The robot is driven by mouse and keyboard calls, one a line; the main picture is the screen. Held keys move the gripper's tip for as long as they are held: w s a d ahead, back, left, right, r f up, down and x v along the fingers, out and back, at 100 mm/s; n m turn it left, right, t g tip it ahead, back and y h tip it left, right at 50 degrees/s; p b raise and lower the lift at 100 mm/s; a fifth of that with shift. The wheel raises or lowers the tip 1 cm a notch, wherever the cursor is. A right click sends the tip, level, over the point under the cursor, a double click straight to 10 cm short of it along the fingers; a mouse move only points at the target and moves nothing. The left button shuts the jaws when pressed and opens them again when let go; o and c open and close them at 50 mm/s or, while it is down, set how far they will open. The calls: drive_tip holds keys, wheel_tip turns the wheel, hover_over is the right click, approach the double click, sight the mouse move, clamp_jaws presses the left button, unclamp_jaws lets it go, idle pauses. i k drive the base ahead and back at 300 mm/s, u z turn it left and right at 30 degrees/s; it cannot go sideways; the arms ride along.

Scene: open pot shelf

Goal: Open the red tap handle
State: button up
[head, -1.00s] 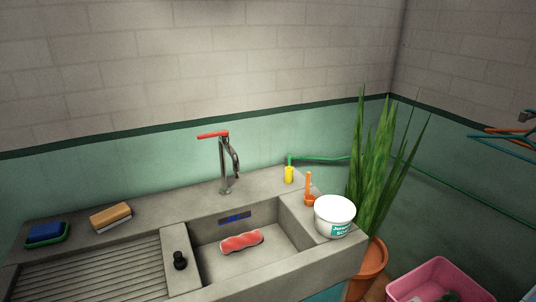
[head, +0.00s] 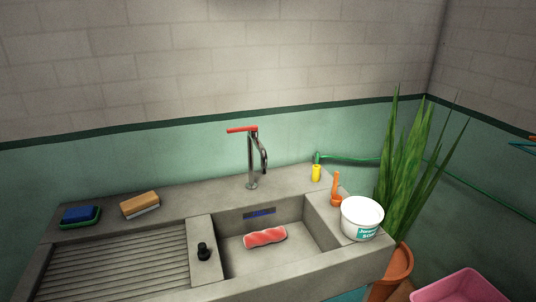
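The red tap handle (head: 242,129) sits on top of a grey metal tap (head: 251,162) in the head view. The handle points to the left, roughly level. The tap stands upright on the back ledge of a concrete sink (head: 225,260), with its spout curving down on the right. My gripper and arm do not show in the head view.
A red and white roll (head: 264,237) lies in the basin. A white tub (head: 361,217), an orange tool (head: 336,189) and a yellow piece (head: 316,173) stand on the right. A brush (head: 140,204), blue sponge (head: 79,214) and black knob (head: 203,251) are left. A potted plant (head: 400,190) and pink crate (head: 460,287) stand right.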

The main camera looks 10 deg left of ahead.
sight(253, 127)
drive_tip(key=z, duration=0.35)
drive_tip(key=k, duration=1.45)
drive_tip(key=u, duration=0.8)
drive_tip(key=i, duration=1)
drive_tip(key=u, duration=0.05)
